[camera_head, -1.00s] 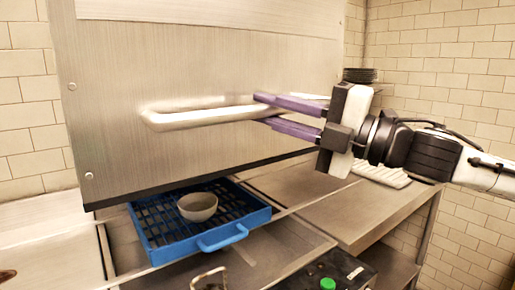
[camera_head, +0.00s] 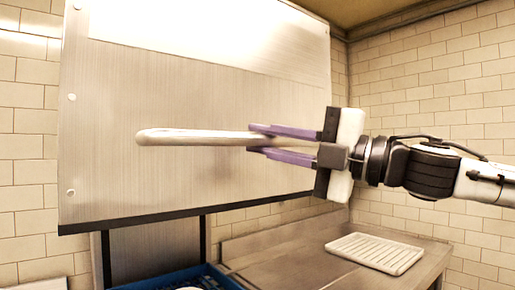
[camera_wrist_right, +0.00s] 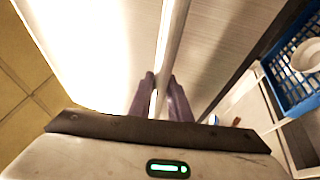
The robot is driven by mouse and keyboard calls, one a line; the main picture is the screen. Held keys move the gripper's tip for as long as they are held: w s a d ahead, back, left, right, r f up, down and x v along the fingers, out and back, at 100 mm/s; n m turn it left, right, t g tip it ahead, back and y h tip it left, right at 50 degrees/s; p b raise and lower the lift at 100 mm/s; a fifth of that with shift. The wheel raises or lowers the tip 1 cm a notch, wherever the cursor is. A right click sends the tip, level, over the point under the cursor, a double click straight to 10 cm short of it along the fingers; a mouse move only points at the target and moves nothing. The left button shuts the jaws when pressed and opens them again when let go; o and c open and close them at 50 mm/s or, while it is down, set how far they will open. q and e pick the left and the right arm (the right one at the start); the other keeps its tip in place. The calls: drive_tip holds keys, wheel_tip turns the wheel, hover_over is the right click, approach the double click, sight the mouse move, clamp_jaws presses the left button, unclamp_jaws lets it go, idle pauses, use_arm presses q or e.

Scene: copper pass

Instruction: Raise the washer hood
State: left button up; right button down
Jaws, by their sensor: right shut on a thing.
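The washer hood (camera_head: 120,150) is a large brushed-metal box that fills the left and middle of the head view. Its dark lower edge hangs well above the counter, with open space beneath. A pale horizontal bar handle (camera_head: 190,137) runs across its front. My right gripper (camera_head: 262,140) comes in from the right with its purple fingers shut on the handle, one above and one below. In the right wrist view the handle (camera_wrist_right: 172,40) runs between the fingers (camera_wrist_right: 162,95). My left gripper is in neither view.
Below the hood is a blue rack (camera_head: 215,272), partly cut off; the right wrist view shows a pale bowl (camera_wrist_right: 306,56) in it. A white ribbed tray (camera_head: 375,252) lies on the metal counter (camera_head: 300,262) at right. Tiled walls stand behind.

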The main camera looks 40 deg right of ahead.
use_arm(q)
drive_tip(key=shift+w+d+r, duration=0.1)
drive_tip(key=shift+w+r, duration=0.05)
use_arm(e)
drive_tip(key=shift+d+r, duration=0.1)
drive_tip(key=shift+r, duration=0.05)
drive_tip(key=c, duration=1.6)
unclamp_jaws()
drive_tip(key=shift+c, duration=0.2)
